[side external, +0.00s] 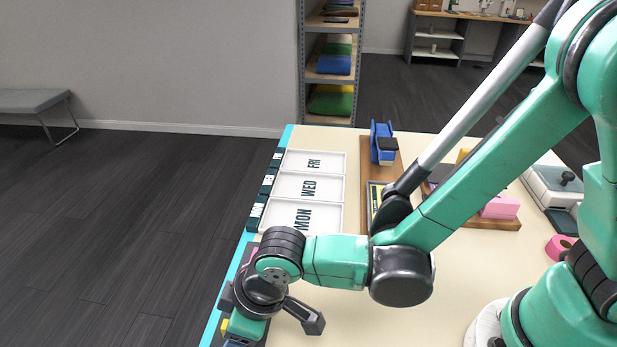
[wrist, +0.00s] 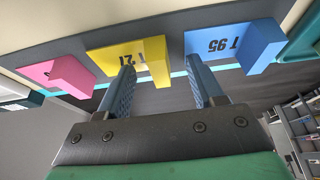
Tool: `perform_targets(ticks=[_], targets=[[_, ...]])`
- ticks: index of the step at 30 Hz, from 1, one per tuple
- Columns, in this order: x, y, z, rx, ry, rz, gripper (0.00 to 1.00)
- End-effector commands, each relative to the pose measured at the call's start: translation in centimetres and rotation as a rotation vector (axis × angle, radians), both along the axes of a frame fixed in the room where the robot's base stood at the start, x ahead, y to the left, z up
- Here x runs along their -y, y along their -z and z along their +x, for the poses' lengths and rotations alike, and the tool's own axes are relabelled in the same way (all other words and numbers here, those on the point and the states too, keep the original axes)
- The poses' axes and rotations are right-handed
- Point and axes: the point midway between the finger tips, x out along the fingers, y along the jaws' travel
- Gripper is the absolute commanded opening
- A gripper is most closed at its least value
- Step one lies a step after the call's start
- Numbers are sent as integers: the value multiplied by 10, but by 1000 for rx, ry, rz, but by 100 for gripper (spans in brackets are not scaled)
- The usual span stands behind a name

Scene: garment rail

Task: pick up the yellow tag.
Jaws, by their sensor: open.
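The yellow tag (wrist: 138,59) is a block with dark print reading like "T 21", between a pink tag (wrist: 62,76) and a blue tag (wrist: 234,45) in the wrist view. My gripper (wrist: 161,70) is open, with nothing between its fingers. Its left fingertip overlaps the right part of the yellow tag in the picture; its right fingertip is by the left end of the blue tag. I cannot tell whether either touches. In the side external view a small yellow patch (side external: 225,325) shows beside my wrist at the table's near left edge; my wrist hides most of that area.
White trays marked FRI (side external: 314,162), WED (side external: 308,187) and MON (side external: 301,216) line the table's left side. A wooden board (side external: 391,170) with a blue device (side external: 381,142) stands at the back. A pink block (side external: 499,207) lies right. The tabletop middle is partly clear.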

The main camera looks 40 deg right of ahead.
Motion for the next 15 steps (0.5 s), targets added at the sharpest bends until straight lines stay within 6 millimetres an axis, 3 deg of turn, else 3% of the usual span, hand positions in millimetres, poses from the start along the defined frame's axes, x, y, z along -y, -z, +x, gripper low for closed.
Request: perform_targets(ticks=[8, 15], targets=[[0, 1, 0, 0, 0, 0, 61], [0, 1, 0, 0, 0, 0, 0]])
